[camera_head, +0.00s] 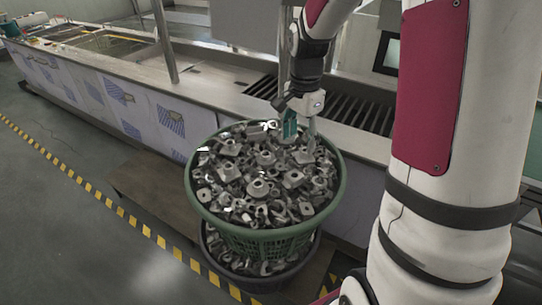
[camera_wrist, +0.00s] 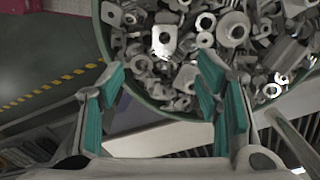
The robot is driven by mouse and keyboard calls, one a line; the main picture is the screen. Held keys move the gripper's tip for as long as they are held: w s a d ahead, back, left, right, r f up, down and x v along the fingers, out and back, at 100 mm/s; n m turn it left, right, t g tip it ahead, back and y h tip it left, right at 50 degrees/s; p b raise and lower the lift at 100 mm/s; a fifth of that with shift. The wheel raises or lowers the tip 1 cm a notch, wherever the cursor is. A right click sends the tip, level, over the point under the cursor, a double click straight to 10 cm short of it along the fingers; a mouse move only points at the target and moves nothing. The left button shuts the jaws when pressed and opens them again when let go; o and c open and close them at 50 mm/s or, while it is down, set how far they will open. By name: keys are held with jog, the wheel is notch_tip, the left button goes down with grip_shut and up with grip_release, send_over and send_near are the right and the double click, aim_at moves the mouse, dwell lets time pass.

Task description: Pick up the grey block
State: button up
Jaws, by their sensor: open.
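Many grey metal parts (camera_head: 262,188) fill a green basket (camera_head: 338,190): rings, flanged pieces and blocky pieces, heaped together. I cannot single out one grey block with certainty among them. In the wrist view a blocky grey piece (camera_wrist: 286,56) lies in the heap at the right, partly covered by its neighbours. My gripper (camera_head: 300,132) is over the far edge of the basket. In the wrist view my gripper (camera_wrist: 163,75) has its two teal-padded fingers wide apart, with nothing held between them. The basket's rim and part of the heap show beyond the fingertips.
Behind runs a long metal tank bench (camera_head: 215,90) with a slotted roller section (camera_head: 350,108) and an upright post (camera_head: 165,45). Yellow-black floor tape (camera_head: 90,188) borders clear floor at left.

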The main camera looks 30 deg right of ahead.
send_over(295, 172)
jog(key=s, duration=0.1)
jog(key=f, duration=0.6)
jog(key=f+p, duration=0.1)
jog(key=f, duration=0.2)
jog(key=shift+s+a+f, duration=0.1)
jog(key=shift+s+a, duration=0.05)
jog(key=shift+a, duration=0.2)
jog(key=shift+w+f+p, duration=0.2)
jog(key=shift+f+p, duration=0.25)
jog(key=shift+f, duration=1.95)
jog(key=c, duration=1.3)
